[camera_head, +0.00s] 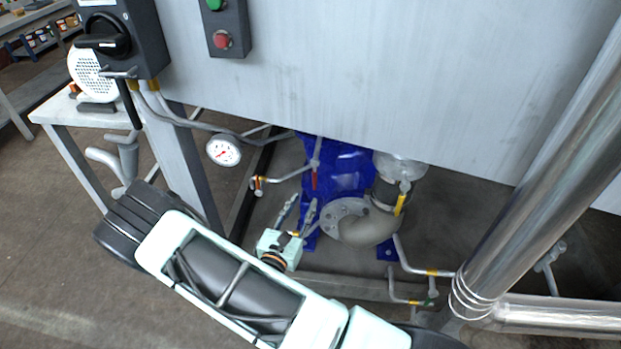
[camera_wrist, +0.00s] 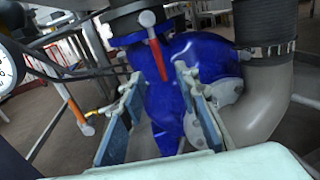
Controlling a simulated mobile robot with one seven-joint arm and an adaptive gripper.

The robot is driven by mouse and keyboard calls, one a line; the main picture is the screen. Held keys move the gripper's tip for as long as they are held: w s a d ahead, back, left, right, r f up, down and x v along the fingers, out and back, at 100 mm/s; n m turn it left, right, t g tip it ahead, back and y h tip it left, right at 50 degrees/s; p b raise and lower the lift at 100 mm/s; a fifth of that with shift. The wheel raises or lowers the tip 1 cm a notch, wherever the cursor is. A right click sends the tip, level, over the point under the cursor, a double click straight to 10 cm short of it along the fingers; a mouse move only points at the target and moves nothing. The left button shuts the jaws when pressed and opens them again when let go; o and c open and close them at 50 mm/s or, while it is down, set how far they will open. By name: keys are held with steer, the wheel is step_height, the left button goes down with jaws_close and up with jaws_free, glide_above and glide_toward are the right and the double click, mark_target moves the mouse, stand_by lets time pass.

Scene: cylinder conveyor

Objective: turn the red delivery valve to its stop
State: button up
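The red valve handle (camera_head: 314,180) hangs down from a thin pipe fitting in front of the blue pump. In the wrist view, the red handle (camera_wrist: 157,58) is a narrow lever below a grey round knob, tilted slightly, with its lower end to the right. My gripper (camera_head: 298,206) is below and left of the handle in the head view. In the wrist view, my gripper (camera_wrist: 158,80) is open, with one finger on each side of the handle's lower end. No contact shows, and how far the handle reaches between the fingers is hard to tell.
The blue pump (camera_wrist: 205,58) stands behind the handle, with a thick grey elbow pipe (camera_head: 366,231) at its right. A yellow lever (camera_head: 400,204) is farther right. A pressure gauge (camera_head: 223,151) and thin pipes are at left. A large grey panel (camera_head: 400,80) overhangs the area.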

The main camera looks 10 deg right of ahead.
mark_target(314, 182)
steer(key=b+x, duration=0.2)
steer(key=x, duration=0.8)
steer(key=shift+w+d+f, duration=0.1)
steer(key=shift+w+f, duration=0.05)
steer(key=shift+w, duration=0.2)
jaws_close()
